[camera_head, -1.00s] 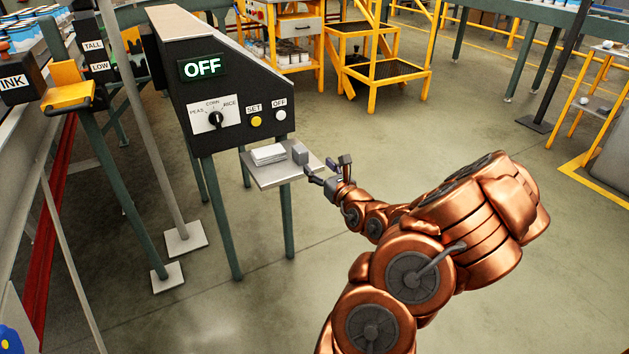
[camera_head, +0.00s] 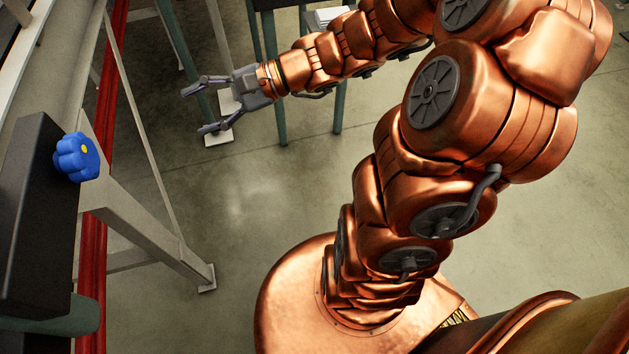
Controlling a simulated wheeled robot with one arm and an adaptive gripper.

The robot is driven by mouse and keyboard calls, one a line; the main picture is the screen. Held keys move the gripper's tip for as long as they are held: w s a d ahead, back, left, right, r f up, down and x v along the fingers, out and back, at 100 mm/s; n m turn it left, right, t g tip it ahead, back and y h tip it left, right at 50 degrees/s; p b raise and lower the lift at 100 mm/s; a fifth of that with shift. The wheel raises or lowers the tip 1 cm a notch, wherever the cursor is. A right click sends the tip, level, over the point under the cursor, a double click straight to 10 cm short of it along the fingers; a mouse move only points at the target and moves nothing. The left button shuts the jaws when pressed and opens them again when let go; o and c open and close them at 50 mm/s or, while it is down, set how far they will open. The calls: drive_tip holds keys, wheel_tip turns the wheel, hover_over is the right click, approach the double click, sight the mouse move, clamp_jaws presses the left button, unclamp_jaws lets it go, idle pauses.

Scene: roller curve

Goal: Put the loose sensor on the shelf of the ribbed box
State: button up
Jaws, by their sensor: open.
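My gripper (camera_head: 199,109) is open and empty in the upper left of the head view. Its two dark fingers are spread and point left, in front of a green post and a pale foot plate. No loose sensor can be made out now. No ribbed box or shelf of one can be made out either.
A dark box with a blue knob (camera_head: 77,155) stands at the left edge, beside a red rail (camera_head: 95,225) and grey slanted struts (camera_head: 150,240). A white stack (camera_head: 325,17) shows at the top behind my arm. The floor below my gripper is clear.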

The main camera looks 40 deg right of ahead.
drive_tip(key=s+a+f+n+g+h, duration=0.2)
drive_tip(key=s+f+n+g+h, duration=0.15)
drive_tip(key=s, duration=0.45)
drive_tip(key=s+a+f+n+g+h, duration=0.1)
drive_tip(key=s+f+n+g+h, duration=0.1)
drive_tip(key=s+n+g, duration=0.4)
drive_tip(key=s+d+n+t+h, duration=0.1)
drive_tip(key=s+d+n+h, duration=0.2)
drive_tip(key=s+d+h, duration=0.4)
drive_tip(key=d+h, duration=0.1)
drive_tip(key=d, duration=0.3)
drive_tip(key=shift+s+f+n, duration=0.35)
drive_tip(key=shift+d, duration=0.1)
wheel_tip(320, 180, up, 25)
drive_tip(key=s+p, duration=0.1)
drive_tip(key=p, duration=2.2)
drive_tip(key=shift+s+t, duration=0.2)
drive_tip(key=shift+t, duration=0.25)
drive_tip(key=shift+f, duration=0.15)
